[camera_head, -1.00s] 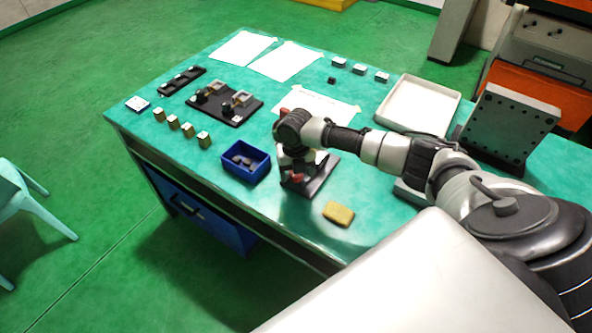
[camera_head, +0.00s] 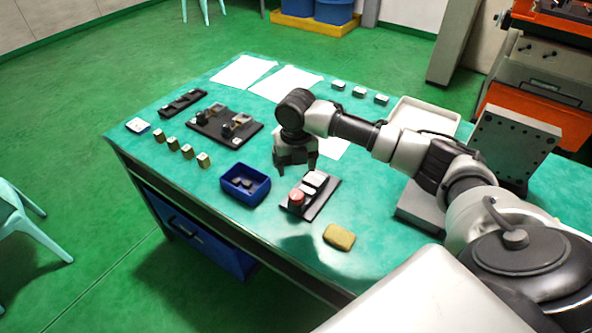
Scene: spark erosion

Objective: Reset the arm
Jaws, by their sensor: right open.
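My right arm reaches in from the right over the green table (camera_head: 215,200). My right gripper (camera_head: 295,170) points down, open and empty, above the table and behind a black control box (camera_head: 318,199). The box carries a red button (camera_head: 297,198) and pale switches. The gripper appears apart from the box. My left gripper is not in view.
A blue bin (camera_head: 245,184) and a yellow sponge (camera_head: 339,237) lie near the front edge. Several brass blocks (camera_head: 187,151), a black fixture plate (camera_head: 224,127), a white tray (camera_head: 424,117) and an upright dark plate (camera_head: 514,145) also stand on the table.

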